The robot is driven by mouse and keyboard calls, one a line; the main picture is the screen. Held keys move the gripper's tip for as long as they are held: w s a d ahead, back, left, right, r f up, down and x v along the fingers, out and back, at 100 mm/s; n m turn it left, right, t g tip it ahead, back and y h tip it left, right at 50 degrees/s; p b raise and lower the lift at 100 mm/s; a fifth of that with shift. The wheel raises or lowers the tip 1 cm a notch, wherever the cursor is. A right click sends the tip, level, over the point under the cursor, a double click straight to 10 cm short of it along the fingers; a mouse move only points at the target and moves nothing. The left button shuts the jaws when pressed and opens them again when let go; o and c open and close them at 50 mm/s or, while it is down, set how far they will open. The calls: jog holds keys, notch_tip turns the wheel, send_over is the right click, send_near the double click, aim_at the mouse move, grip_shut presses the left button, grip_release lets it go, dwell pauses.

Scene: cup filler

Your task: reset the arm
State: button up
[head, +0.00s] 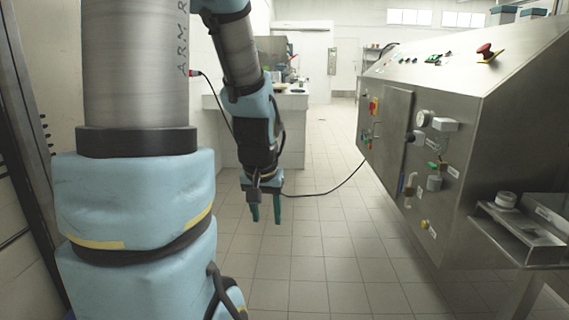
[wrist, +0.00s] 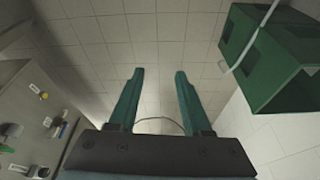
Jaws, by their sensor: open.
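My gripper (head: 264,214) hangs from my blue and grey arm near the middle of the head view, pointing down over the tiled floor. In the wrist view my gripper (wrist: 158,80) shows two green fingers spread apart with only floor between them. It is open and empty. It is apart from the steel machine on the right of the head view.
The steel machine (head: 490,150) with gauges and buttons fills the right side; a small shelf (head: 535,238) juts from it. A white counter (head: 290,115) stands behind my arm. A green box (wrist: 270,55) shows in the wrist view. Tiled floor (head: 340,240) lies clear between.

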jog(key=s+a+f+n+g, duration=0.1)
jog(key=s+a+f+g, duration=0.15)
jog(key=s, duration=0.45)
notch_tip(320, 180, up, 18)
jog(key=w+p, duration=0.1)
jog(key=p, duration=1.6)
jog(key=shift+t, duration=0.35)
